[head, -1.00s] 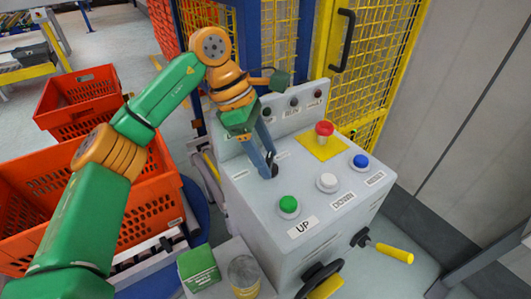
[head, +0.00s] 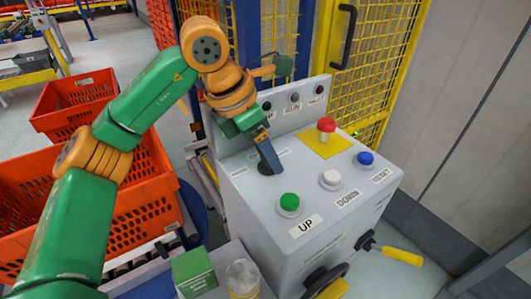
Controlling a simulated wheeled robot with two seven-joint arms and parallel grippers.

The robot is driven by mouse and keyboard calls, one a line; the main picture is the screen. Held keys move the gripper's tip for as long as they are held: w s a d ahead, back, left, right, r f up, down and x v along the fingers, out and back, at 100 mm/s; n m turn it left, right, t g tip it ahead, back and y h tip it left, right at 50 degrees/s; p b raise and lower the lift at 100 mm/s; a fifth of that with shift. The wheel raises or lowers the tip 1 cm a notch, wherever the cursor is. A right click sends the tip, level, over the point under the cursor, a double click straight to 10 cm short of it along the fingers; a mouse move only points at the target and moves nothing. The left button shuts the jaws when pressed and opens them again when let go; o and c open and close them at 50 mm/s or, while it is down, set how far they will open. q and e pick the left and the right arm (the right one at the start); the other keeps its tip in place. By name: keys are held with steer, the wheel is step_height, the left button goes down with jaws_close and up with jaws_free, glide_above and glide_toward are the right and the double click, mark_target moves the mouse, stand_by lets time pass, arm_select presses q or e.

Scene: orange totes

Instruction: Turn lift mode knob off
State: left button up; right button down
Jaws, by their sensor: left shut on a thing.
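The grey control box (head: 322,220) stands in the middle of the head view. My left gripper (head: 269,165) reaches down to the left part of its top panel and is shut on the small dark lift mode knob (head: 264,170). The fingers hide most of the knob, so its pointing direction cannot be told. Small labels lie on the panel around it. My right gripper is not in view.
Green UP (head: 289,202), white DOWN (head: 331,179) and blue RESET (head: 365,158) buttons sit near the panel's front edge. A red mushroom button (head: 326,126) stands behind them. Orange totes (head: 150,205) are at the left; yellow mesh fence (head: 385,70) stands behind.

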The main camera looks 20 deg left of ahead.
arm_select(q)
steer(key=shift+r+n, duration=0.1)
steer(key=shift+n, duration=0.4)
steer(key=o, duration=1.1)
steer(key=v, duration=0.7)
steer(key=shift+d, duration=0.15)
steer(key=shift+s, duration=0.1)
